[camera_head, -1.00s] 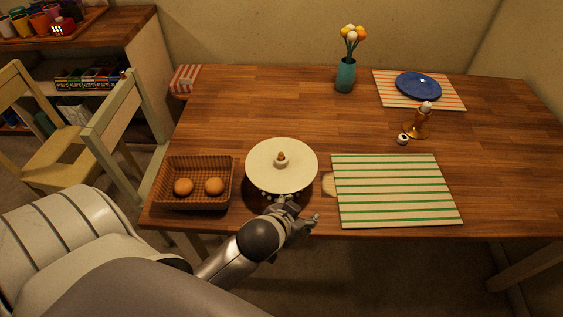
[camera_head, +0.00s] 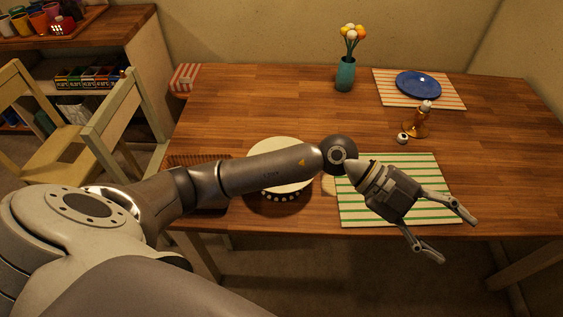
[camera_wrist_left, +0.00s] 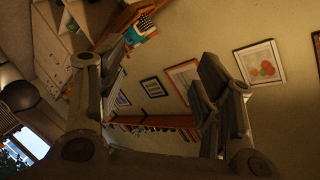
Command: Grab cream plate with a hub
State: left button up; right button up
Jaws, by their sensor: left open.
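The cream plate (camera_head: 280,187) is on the wooden table near its front edge, left of the green-striped placemat. My left forearm passes over it and hides its middle, with the hub. Dark and white beads show along its front rim. My left gripper (camera_head: 450,235) is open and empty, over the front right part of the striped placemat and the table's front edge, well right of the plate. My right gripper is not in view.
The wicker basket (camera_head: 185,160) is mostly hidden by my arm. The green-striped placemat (camera_head: 400,165) is partly under my gripper. A candlestick (camera_head: 416,125), a small white round item (camera_head: 402,138), a teal vase (camera_head: 345,75) and a blue plate (camera_head: 418,85) stand farther back. The table's middle is clear.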

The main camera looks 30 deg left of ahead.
pick_arm(q)
jog(key=w+a+f+n+y, duration=0.1)
jog(key=w+a+f+y, duration=0.3)
jog(key=a+f+y, duration=0.75)
jog(key=w+a+r+n+y, duration=0.3)
jog(key=a+y, duration=0.1)
jog(key=a, duration=0.8)
jog(key=w+a+r+n+y, duration=0.2)
jog(key=w+a+n+y, duration=0.15)
jog(key=a, duration=0.85)
jog(key=shift+t+y, duration=0.3)
jog(key=shift+y, duration=0.1)
jog(key=x, duration=0.1)
jog(key=p+x, duration=0.1)
jog(key=x, duration=0.2)
jog(key=shift+s+a+f, duration=0.1)
jog(key=shift+s+a, duration=0.05)
jog(key=shift+s, duration=0.2)
jog(key=p+x, duration=0.1)
jog(key=x, duration=0.2)
jog(key=p+x, duration=0.1)
jog(key=shift+s+a+f+p, duration=0.2)
jog(key=shift+s+f+p, duration=0.05)
jog(key=shift+f+p, duration=0.1)
jog(key=shift+w+a+f+m, duration=0.15)
jog(key=shift+f+m, duration=0.1)
jog(key=shift+f, duration=0.25)
grip_shut()
